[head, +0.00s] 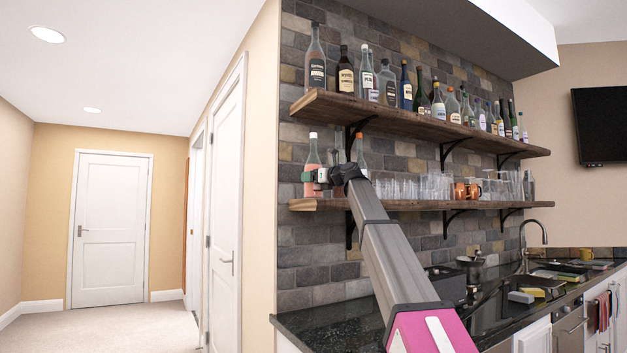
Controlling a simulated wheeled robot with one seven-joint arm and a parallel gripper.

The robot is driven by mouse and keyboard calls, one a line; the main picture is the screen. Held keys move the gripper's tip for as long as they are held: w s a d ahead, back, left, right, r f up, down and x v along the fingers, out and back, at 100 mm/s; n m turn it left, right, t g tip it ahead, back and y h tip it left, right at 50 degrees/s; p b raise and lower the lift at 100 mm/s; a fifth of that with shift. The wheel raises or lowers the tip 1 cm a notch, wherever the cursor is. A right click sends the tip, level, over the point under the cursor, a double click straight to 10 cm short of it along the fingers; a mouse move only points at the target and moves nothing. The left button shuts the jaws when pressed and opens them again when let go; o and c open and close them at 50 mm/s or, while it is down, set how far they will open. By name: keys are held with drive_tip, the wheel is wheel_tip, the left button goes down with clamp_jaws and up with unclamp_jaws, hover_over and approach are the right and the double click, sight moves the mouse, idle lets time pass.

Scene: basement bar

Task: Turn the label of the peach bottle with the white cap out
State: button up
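The peach bottle (312,158) with the white cap stands upright at the left end of the lower wooden shelf (305,205). Its neck and peach lower body show in the head view. My gripper (315,176) is at the bottle's mid-height, reaching in from the right, and its fingers overlap the bottle. It hides the bottle's middle. A small white patch shows there, but I cannot tell whether it is label or gripper. I cannot tell whether the fingers are closed on the bottle or only around it.
A bottle with an orange cap (360,150) and a dark slim bottle (335,158) stand close to the right, partly behind my gripper. Clear glasses (436,186) and copper mugs (461,191) line the shelf further right. The upper shelf (400,120) holds many bottles.

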drive_tip(key=m+t+h, duration=0.2)
drive_tip(key=shift+s+t+h, duration=0.1)
drive_tip(key=shift+t+h, duration=0.2)
drive_tip(key=shift+t, duration=0.1)
drive_tip(key=shift+m+t+h, duration=0.7)
drive_tip(key=shift+m+h, duration=0.1)
drive_tip(key=shift+m, duration=0.1)
drive_tip(key=o, duration=0.8)
drive_tip(key=shift+c, duration=0.2)
drive_tip(key=v, duration=1.1)
drive_tip(key=shift+s+d, duration=0.3)
